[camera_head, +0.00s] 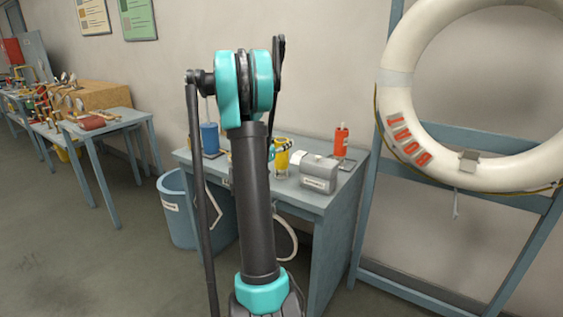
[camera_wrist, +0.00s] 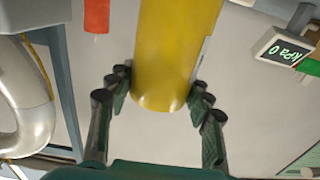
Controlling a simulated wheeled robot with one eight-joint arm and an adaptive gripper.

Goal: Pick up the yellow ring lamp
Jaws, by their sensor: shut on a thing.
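The yellow ring lamp (camera_wrist: 175,45) shows in the wrist view as a smooth yellow cylinder between my fingers. Its far end runs out of the top of that view. My gripper (camera_wrist: 160,82) is shut on it, with one dark finger on each side. In the head view a yellow upright body (camera_head: 281,160) stands out just right of my arm, over the small blue-grey table (camera_head: 305,199). My arm hides most of my gripper there. I cannot tell whether the lamp touches the tabletop.
A grey labelled device (camera_head: 318,174) and an orange-red bottle (camera_head: 341,141) stand to the right on the table. A blue cylinder (camera_head: 210,138) stands left. A white lifebuoy (camera_head: 397,84) hangs on a frame at right. A blue bin (camera_head: 177,213) stands left of the table.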

